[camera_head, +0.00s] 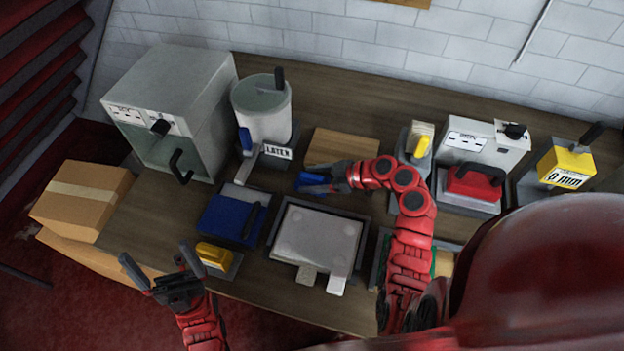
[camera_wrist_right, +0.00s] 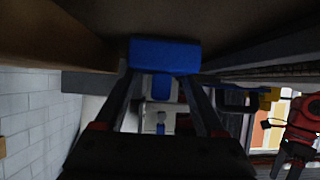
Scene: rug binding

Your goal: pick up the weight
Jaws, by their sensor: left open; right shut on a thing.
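A blue block (camera_head: 311,183), which looks like the weight, is in the jaws of my right gripper (camera_head: 328,178), in front of a brown wooden board (camera_head: 342,147). The right wrist view shows the blue block (camera_wrist_right: 165,54) across the ends of the two dark fingers. I cannot tell whether the block is clear of the surface. My left gripper (camera_head: 160,257) is open and empty near the table's front left edge, beside a yellow block (camera_head: 214,255) on a small grey base.
A grey box-shaped machine (camera_head: 170,110) and a white cylinder (camera_head: 263,108) stand at the back left. A blue tray (camera_head: 232,216) and a pale flat plate (camera_head: 317,238) lie in front. Red and yellow devices (camera_head: 474,185) (camera_head: 566,168) stand on the right. A cardboard box (camera_head: 82,198) sits left.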

